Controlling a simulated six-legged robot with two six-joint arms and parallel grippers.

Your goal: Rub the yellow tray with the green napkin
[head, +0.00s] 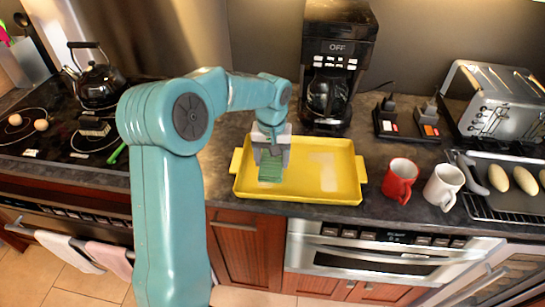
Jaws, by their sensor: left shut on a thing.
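The yellow tray (310,195) lies on the dark counter near its front edge, with a handle at each end. Its floor shows a pale patch right of the middle and another pale spot under the napkin. My left gripper (271,160) points down over the left part of the tray. It is shut on the green napkin (270,169), which is at the tray's floor; I cannot tell whether it touches. The gripper hides part of the tray's back left side. My right gripper is not in view.
A coffee maker (337,55) stands behind the tray. A red mug (400,180) and a white mug (443,186) stand to its right, near a toaster (500,100) and a baking tray with rolls (526,180). A stove with a kettle (99,84) is at left.

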